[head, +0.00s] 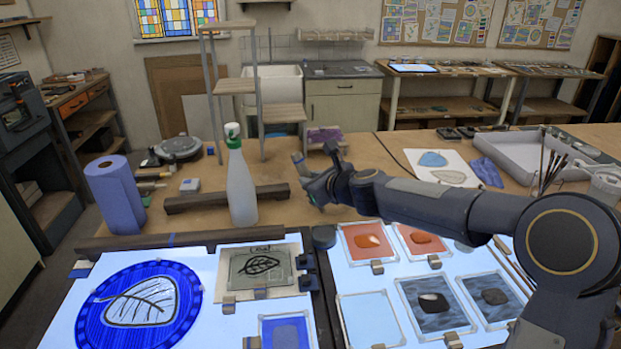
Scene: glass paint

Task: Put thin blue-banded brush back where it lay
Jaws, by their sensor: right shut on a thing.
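My right gripper (308,172) reaches in from the right, over the table just right of the white bottle. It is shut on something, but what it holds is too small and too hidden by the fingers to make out. I cannot pick out a blue band on any brush. Several thin brushes (548,168) stand in a holder at the right. Thin sticks (513,264) lie beside the glass samples, partly behind my right arm. My left gripper is not in view.
A white bottle with a green cap (240,188) and a stepped shelf (235,86) stand left of my gripper. A blue paper roll (115,195) is at the left. Lit panels with painted glass (140,305) fill the front. A grey tray (520,154) is at the right.

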